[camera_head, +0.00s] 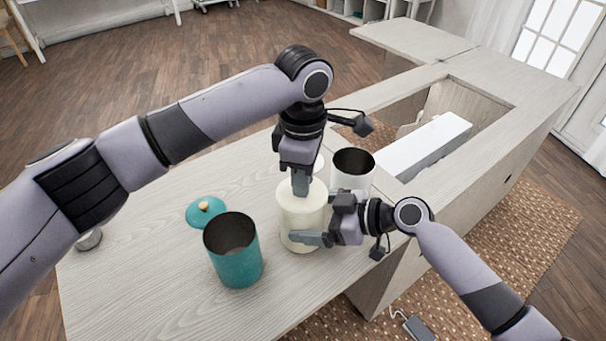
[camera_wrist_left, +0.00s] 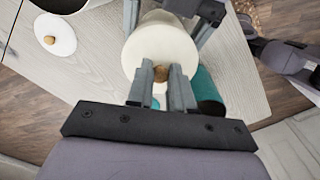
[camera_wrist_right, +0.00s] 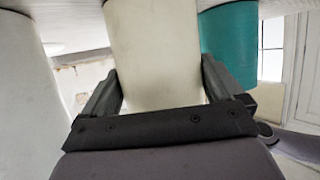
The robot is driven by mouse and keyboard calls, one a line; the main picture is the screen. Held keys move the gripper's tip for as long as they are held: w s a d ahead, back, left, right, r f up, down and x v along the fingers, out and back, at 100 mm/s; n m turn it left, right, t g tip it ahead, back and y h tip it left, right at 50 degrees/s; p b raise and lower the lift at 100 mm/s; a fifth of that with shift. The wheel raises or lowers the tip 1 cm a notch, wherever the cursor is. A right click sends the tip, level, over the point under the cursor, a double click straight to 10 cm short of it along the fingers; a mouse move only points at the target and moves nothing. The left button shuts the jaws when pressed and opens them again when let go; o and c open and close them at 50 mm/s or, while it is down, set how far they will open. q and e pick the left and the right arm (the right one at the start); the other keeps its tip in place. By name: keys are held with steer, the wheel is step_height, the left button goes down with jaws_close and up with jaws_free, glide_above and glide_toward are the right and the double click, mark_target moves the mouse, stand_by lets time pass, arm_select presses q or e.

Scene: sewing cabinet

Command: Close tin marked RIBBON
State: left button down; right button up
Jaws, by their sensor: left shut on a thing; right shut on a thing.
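A cream tin (camera_head: 301,222) stands upright on the table, its cream lid (camera_wrist_left: 150,45) on its top. I cannot tell whether the lid is fully seated. My left gripper (camera_head: 300,184) points down and is shut on the lid's wooden knob (camera_wrist_left: 161,74). My right gripper (camera_head: 322,226) is shut around the sides of the cream tin, as the right wrist view (camera_wrist_right: 152,60) also shows. An open teal tin (camera_head: 237,262) stands to the left, and an open white tin (camera_head: 351,178) stands behind to the right. No RIBBON marking is readable in any view.
A teal lid (camera_head: 206,211) lies on the table behind the teal tin. A white lid (camera_wrist_left: 54,36) lies near the white tin. A white sewing-machine-like block (camera_head: 425,146) sits in the cabinet opening at right. The table (camera_head: 140,265) is clear at front left.

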arm_select(q)
steer(key=shift+f, duration=0.55)
steer(key=c, duration=0.9)
jaws_free()
step_height(320, 180, up, 12)
steer(key=shift+r, duration=0.1)
arm_select(e)
steer(key=o, duration=1.1)
steer(key=shift+o, duration=0.2)
steer(key=shift+b+v, duration=0.5)
steer(key=shift+v, duration=2.4)
arm_select(q)
steer(key=shift+f, duration=0.6)
arm_select(e)
steer(key=shift+s+d+r, duration=0.2)
steer(key=shift+s+d, duration=0.05)
steer(key=shift+d, duration=0.35)
